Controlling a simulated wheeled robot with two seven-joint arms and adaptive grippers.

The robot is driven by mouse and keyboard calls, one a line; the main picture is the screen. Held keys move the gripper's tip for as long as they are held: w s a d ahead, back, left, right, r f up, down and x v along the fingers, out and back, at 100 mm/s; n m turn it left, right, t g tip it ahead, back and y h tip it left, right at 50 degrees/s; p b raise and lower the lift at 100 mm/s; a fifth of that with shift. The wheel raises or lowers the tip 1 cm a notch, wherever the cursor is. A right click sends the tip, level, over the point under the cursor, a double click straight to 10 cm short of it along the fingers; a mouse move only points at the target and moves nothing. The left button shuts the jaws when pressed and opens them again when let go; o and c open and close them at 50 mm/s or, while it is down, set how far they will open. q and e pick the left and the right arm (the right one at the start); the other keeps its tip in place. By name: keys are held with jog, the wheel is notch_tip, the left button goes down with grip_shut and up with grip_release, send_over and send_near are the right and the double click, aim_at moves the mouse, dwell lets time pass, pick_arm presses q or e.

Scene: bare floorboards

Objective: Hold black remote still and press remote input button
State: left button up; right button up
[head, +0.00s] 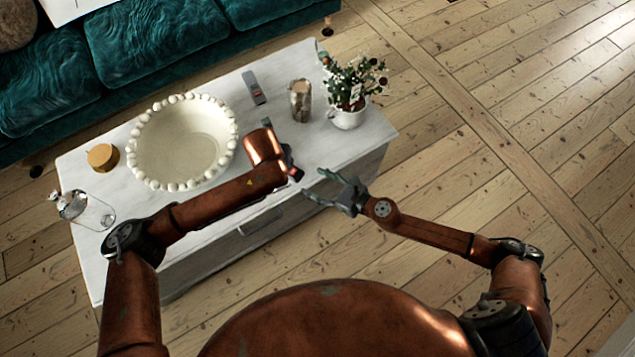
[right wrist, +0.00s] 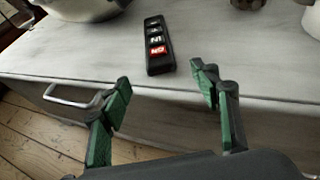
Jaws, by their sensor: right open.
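The black remote (right wrist: 158,45) lies flat on the table close to its front edge, with white-marked buttons and a red one at the near end. In the head view only a dark strip with a red tip (head: 296,174) shows beside my left arm, which hides the rest. My right gripper (right wrist: 162,75) is open and empty, its green fingers apart, short of the remote and not touching it. In the head view it is at the table's front edge (head: 336,188), right of the remote.
On the white table (head: 225,82) stand a beaded bowl (head: 148,178), a jar (head: 300,100), a potted plant in a white mug (head: 347,119), a round tan box (head: 103,157) and a small grey device (head: 253,88). A teal sofa (head: 150,45) is behind.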

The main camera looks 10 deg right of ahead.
aim_at(299, 175)
jog(key=x, duration=0.7)
jog(key=shift+w+a, duration=0.1)
jog(key=shift+a, duration=0.1)
jog(key=shift+c, duration=0.4)
jog(key=c, duration=1.3)
pick_arm(q)
grip_shut()
dwell(0.8)
